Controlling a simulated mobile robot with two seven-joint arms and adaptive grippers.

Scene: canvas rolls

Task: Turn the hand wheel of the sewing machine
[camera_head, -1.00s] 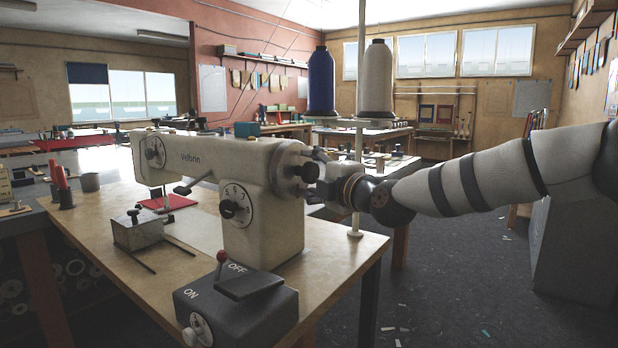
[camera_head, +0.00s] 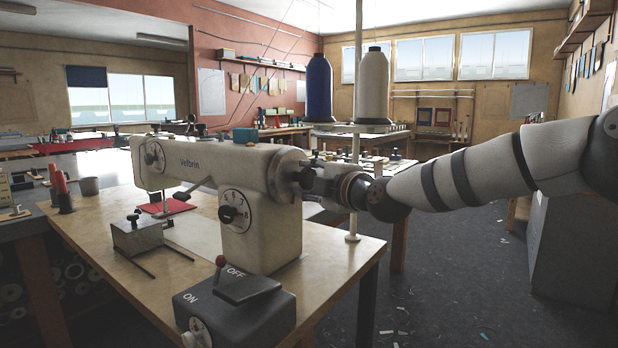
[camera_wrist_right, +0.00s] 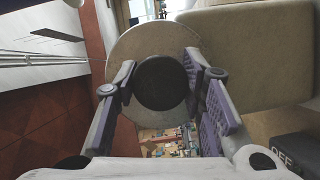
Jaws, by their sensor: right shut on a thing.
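The cream sewing machine (camera_head: 245,170) stands on a wooden table, its hand wheel (camera_head: 284,172) at the right end of the upper arm. My right gripper (camera_head: 312,178) reaches that wheel from the right. In the right wrist view, the wheel is a pale round disc (camera_wrist_right: 138,40) with a dark round knob (camera_wrist_right: 160,83) at its centre. The two fingers of my right gripper (camera_wrist_right: 160,68) are on opposite sides of the knob, shut on it. The wheel's lower part is partly hidden by the fingers. My left gripper is not in view.
A black ON/OFF switch box (camera_head: 255,315) with a red-tipped lever sits at the table's front edge. A blue thread cone (camera_head: 319,90) and a white one (camera_head: 372,90) stand on a stand behind my right gripper. Open floor (camera_head: 455,285) lies to the right.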

